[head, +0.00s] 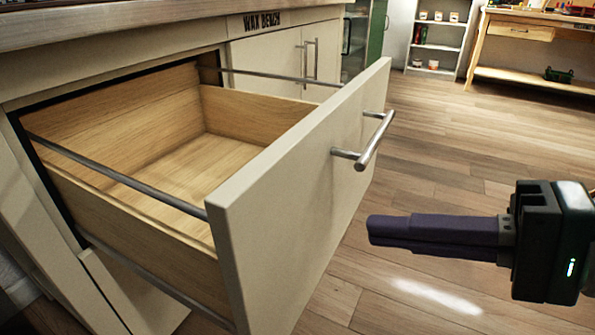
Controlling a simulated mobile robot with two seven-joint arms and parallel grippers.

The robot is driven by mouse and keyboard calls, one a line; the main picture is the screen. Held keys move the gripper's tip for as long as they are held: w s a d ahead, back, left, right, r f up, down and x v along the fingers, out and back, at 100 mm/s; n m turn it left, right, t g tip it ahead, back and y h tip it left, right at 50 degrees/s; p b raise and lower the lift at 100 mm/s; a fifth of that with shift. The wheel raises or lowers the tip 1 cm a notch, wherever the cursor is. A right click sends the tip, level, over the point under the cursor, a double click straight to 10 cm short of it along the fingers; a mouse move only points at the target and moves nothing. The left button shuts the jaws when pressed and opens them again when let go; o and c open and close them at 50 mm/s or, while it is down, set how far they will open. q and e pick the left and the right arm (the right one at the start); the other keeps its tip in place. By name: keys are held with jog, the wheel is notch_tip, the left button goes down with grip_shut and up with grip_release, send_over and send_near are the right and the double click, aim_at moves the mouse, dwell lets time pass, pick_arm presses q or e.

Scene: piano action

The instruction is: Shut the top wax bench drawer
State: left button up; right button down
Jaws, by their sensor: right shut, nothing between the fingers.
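The top wax bench drawer (290,190) is pulled well out of the bench in the head view. Its wooden inside looks empty, with metal rails along the sides. A silver bar handle (370,145) sits on its cream front. My right gripper (372,230) is shut and empty, to the right of the drawer front and below the handle, its dark fingers pointing left toward the front. A gap of floor shows between the fingertips and the front. My left gripper is not in view.
The wax bench (120,28) has a worktop above the drawer and cupboard doors (285,55) beyond it. A wooden floor (450,180) lies open to the right. A white shelf (440,35) and a wooden table (530,80) stand at the back.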

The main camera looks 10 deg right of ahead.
aim_at(300, 213)
jog(key=x, duration=0.3)
jog(key=b+x, duration=0.1)
jog(key=shift+w+a+r, duration=0.2)
jog(key=shift+a, duration=0.15)
jog(key=shift+w+a, duration=0.45)
jog(key=shift+a, duration=0.15)
